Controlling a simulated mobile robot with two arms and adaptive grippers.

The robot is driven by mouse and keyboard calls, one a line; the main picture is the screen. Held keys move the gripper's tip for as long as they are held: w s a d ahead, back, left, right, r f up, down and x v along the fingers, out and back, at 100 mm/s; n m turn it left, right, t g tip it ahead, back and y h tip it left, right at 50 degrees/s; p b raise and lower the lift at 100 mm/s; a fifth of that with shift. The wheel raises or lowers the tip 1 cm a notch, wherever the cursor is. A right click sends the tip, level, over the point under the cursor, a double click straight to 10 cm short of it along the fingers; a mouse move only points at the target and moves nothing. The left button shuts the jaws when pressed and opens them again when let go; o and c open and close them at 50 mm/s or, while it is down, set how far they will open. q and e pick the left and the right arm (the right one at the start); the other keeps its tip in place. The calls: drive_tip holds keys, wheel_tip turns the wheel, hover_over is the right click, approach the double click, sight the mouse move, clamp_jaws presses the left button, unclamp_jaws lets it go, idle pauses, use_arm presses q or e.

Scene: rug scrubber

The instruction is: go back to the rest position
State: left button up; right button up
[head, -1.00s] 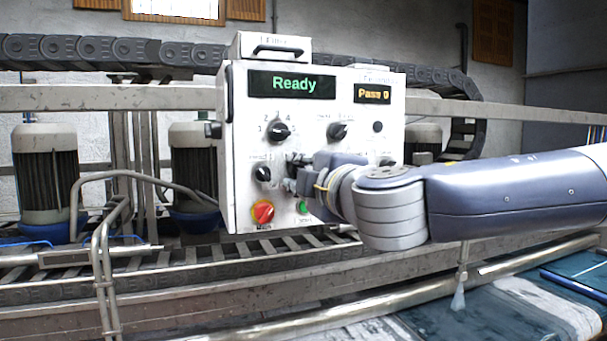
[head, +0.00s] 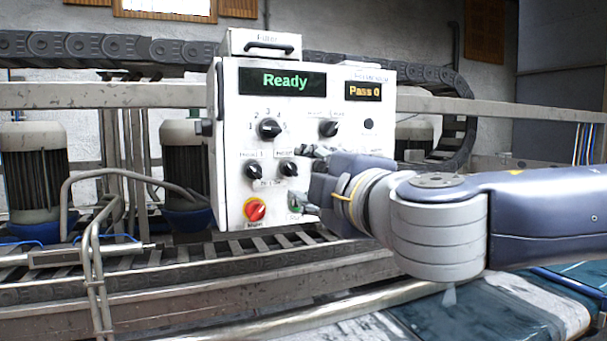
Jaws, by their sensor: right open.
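My right gripper (head: 306,180) is open in front of the lower right part of the white control box (head: 230,120), with nothing between its fingers. Its arm comes in from the right and hides the box's lower right corner. The box's green display (head: 284,82) reads "Ready" and its amber display (head: 364,91) reads "Pass 0". Several black knobs show on the front. A red knob on a yellow ring (head: 255,209) sits at the bottom, with a green button (head: 294,204) beside it, partly covered by a fingertip. My left gripper is not in view.
Metal rails (head: 60,95) and a black cable chain (head: 110,47) run behind the box. Motors (head: 35,165) with blue bases stand at left. A bent pipe frame (head: 95,270) stands in front. Rugs (head: 430,315) lie at the lower right, below my arm.

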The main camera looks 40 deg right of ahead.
drive_tip(key=shift+s, duration=0.2)
drive_tip(key=shift+f, duration=0.1)
idle(0.4)
